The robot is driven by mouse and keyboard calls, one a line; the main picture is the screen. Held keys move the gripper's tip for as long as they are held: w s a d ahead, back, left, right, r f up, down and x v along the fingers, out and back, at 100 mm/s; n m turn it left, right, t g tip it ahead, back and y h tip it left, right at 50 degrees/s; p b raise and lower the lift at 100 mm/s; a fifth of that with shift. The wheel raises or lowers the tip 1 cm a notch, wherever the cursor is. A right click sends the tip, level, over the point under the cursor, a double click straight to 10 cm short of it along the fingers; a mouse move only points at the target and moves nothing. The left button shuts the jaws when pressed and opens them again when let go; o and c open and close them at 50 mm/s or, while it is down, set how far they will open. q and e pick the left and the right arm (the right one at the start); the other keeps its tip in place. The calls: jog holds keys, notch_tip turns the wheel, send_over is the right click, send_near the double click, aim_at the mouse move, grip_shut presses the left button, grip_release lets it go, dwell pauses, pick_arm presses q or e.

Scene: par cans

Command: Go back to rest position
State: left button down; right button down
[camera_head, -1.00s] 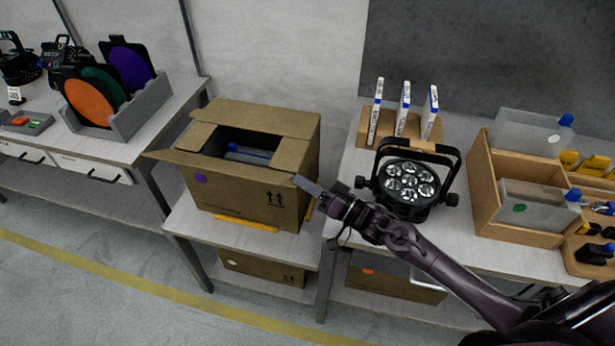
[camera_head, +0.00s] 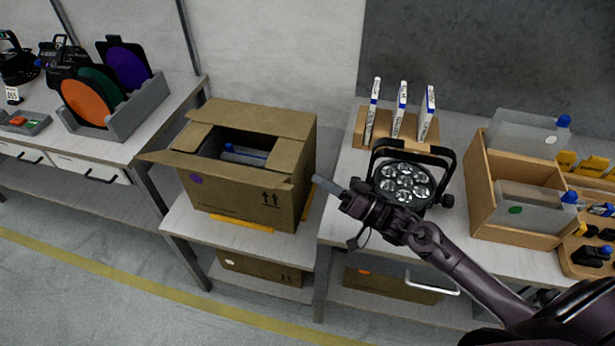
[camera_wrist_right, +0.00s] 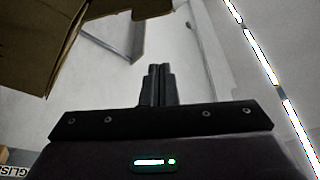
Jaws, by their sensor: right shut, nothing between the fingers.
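My right gripper (camera_head: 326,185) is in the middle of the head view, its arm coming in from the lower right. It is shut and empty. Its fingers point left, toward the open cardboard box (camera_head: 240,195), and are a little apart from the box's right side in the picture. In the right wrist view the two fingers (camera_wrist_right: 157,85) lie together with nothing between them, and part of the cardboard box (camera_wrist_right: 40,45) shows at the upper left. My left gripper is in neither view.
A black par can (camera_head: 405,182) stands on the right table (camera_head: 345,215), directly behind my right wrist in the picture. A wooden holder (camera_head: 387,136) with upright white cards and a wooden bin (camera_head: 480,190) stand behind and right. A rack (camera_head: 140,107) with coloured discs stands on the left table.

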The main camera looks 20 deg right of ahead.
jog(key=s+a+f+g+h, duration=0.25)
jog(key=s+f+h, duration=0.3)
jog(key=h, duration=0.55)
jog(key=s+n+g+h, duration=0.25)
jog(key=s+g, duration=0.75)
jog(key=s, duration=0.5)
notch_tip(320, 180, down, 28)
jog(key=s, duration=0.1)
jog(key=s+d+f+g, duration=0.1)
jog(key=s+d+f, duration=0.1)
jog(key=s+f, duration=0.8)
jog(key=s+d+f+g, duration=0.1)
jog(key=s+d+f, duration=0.1)
jog(key=s+f, duration=0.7)
jog(key=shift+s+d+f+b, duration=0.15)
jog(key=shift+s+f+b, duration=0.2)
jog(key=shift+s, duration=0.45)
